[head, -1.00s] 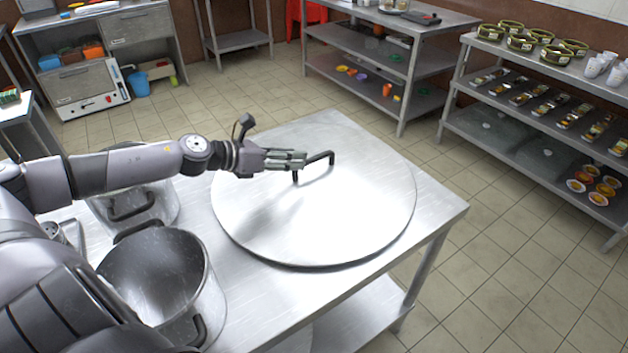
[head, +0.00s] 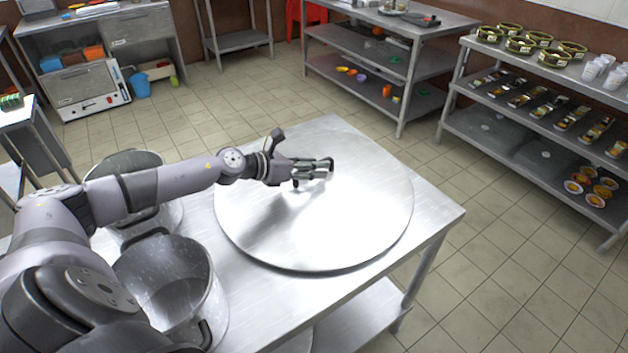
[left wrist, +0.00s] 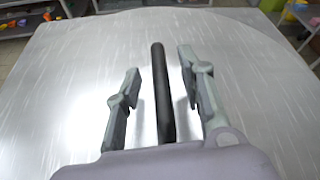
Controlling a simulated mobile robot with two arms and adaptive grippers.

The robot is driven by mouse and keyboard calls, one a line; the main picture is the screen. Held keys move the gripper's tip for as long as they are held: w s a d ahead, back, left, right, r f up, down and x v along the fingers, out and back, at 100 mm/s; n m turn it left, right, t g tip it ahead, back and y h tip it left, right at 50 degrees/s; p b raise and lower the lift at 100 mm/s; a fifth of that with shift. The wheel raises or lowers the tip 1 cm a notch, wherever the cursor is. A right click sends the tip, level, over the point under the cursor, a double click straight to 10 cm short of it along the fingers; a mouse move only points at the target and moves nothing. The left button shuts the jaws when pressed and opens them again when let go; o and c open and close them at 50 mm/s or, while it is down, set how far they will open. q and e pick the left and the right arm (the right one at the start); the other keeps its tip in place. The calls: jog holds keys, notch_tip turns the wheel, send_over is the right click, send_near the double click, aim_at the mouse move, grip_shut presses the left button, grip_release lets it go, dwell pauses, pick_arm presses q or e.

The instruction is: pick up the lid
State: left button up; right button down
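The lid (head: 350,225) is a large round metal disc lying flat on the steel table, with a dark bar handle (head: 331,163) on top. My left gripper (head: 325,170) is at the handle and hides most of it in the head view. In the left wrist view the black handle (left wrist: 162,90) runs between the two fingers of my left gripper (left wrist: 160,85). The fingers are apart, with a gap on both sides of the handle, so the gripper is open around it. My right gripper is not in view.
An open stockpot (head: 175,290) stands at the table's left front, with another pot (head: 125,165) behind it, partly hidden by my arm. The steel table (head: 425,215) is bare right of the lid. Shelves with bowls (head: 520,46) stand across the tiled floor.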

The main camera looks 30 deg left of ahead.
pick_arm(q)
jog(key=shift+w+d+f, duration=0.1)
jog(key=shift+w+d, duration=0.05)
jog(key=shift+c, duration=0.2)
grip_shut()
dwell(0.8)
jog(key=shift+w+r, duration=0.1)
jog(key=shift+r, duration=0.1)
